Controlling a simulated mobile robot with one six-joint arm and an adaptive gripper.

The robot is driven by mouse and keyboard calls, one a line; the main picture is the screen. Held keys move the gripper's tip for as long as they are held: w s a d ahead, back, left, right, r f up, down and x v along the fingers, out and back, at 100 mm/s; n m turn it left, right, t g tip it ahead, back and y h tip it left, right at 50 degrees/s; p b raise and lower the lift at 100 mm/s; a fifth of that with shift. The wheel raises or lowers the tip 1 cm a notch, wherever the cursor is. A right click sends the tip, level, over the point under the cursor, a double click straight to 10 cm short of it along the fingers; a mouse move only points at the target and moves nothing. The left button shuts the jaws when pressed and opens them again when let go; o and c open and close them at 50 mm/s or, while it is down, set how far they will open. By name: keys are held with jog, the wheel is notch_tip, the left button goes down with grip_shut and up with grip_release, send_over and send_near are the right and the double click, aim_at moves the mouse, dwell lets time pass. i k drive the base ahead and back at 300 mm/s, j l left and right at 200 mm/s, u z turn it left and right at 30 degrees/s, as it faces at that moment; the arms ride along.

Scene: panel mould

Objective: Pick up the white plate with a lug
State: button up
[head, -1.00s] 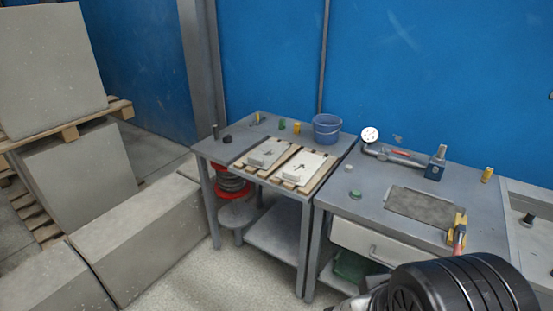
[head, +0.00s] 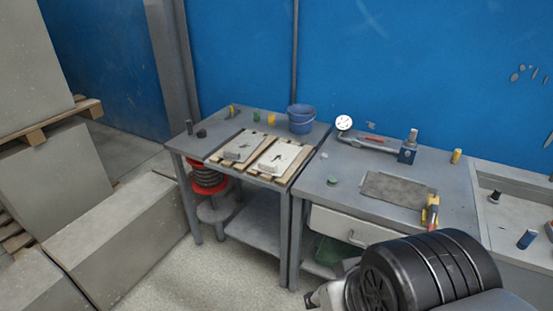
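The left plate (head: 241,148) and the right plate (head: 276,158) each carry a small dark raised piece on top, which may be a lug; the detail is too small to tell. My arm fills the bottom right. A grey part at its left end, perhaps my gripper (head: 322,296), is cut off by the lower edge, well short of the plates. Its fingers cannot be made out.
A blue bucket (head: 301,119) stands behind the plates, beside small yellow and green pieces. The right table (head: 345,198) holds a dark mat (head: 392,189), a round white dial (head: 344,122) and a yellow tool (head: 431,212). Concrete blocks (head: 118,235) stand at left.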

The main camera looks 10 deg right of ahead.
aim_at(278, 160)
jog(key=i+u, duration=0.1)
jog(key=i, duration=0.4)
jog(key=i+l+u, duration=0.1)
jog(key=i, duration=0.35)
jog(key=i+l+u, duration=0.15)
jog(key=i, duration=0.35)
jog(key=i+l+u, duration=0.1)
jog(key=i, duration=0.35)
